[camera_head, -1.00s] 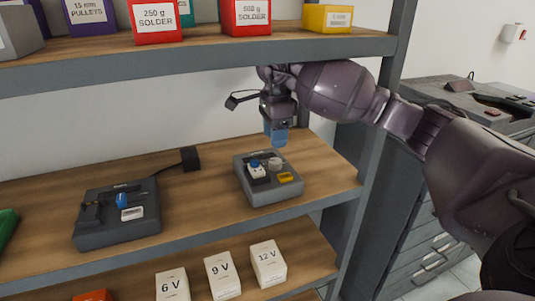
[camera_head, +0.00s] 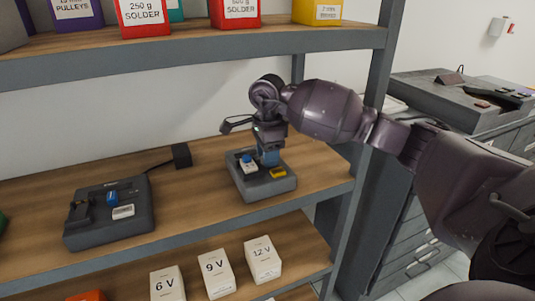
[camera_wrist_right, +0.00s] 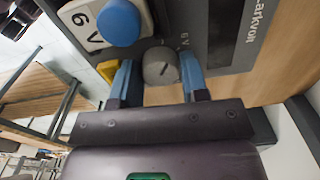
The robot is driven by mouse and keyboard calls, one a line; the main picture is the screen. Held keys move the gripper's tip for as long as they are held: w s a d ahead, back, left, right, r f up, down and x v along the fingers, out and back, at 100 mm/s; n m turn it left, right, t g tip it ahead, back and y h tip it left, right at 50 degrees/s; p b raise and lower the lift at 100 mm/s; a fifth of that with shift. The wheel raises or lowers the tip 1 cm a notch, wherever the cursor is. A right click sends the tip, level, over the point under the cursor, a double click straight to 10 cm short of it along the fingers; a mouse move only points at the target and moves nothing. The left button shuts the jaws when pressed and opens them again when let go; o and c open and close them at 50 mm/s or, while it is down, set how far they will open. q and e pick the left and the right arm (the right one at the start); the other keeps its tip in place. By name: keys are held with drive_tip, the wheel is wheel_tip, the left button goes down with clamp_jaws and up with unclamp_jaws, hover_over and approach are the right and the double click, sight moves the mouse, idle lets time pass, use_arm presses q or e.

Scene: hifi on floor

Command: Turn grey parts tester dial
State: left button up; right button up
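The grey parts tester (camera_head: 262,191) sits on the middle shelf. A white block with a blue round top (camera_head: 247,163) and a yellow piece (camera_head: 278,173) are on it. My right gripper (camera_head: 268,160) points down over the tester and hides its grey dial in the head view. In the right wrist view the dial (camera_wrist_right: 160,66) lies between the blue fingertips of my right gripper (camera_wrist_right: 159,80). The fingers stand apart, one on each side of the dial. A gap shows at the left finger; contact at the right finger is unclear. My left gripper is not in view.
Another dark grey device (camera_head: 110,222) with a blue knob stands left on the same shelf, cabled to a black box (camera_head: 181,156). The upper shelf (camera_head: 200,56) runs above my right arm. White voltage boxes (camera_head: 216,274) stand on the shelf below.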

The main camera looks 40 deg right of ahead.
drive_tip(key=c, duration=0.5)
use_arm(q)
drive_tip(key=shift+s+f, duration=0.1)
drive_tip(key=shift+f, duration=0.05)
use_arm(e)
drive_tip(key=shift+o, duration=0.2)
drive_tip(key=m+p, duration=0.1)
drive_tip(key=m, duration=0.3)
drive_tip(key=shift+r, duration=0.15)
drive_tip(key=shift+m+p, duration=0.35)
drive_tip(key=shift+m, duration=0.35)
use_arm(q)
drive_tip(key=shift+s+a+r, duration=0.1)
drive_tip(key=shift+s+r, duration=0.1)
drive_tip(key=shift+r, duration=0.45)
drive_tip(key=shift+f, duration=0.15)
use_arm(e)
drive_tip(key=shift+m, duration=0.3)
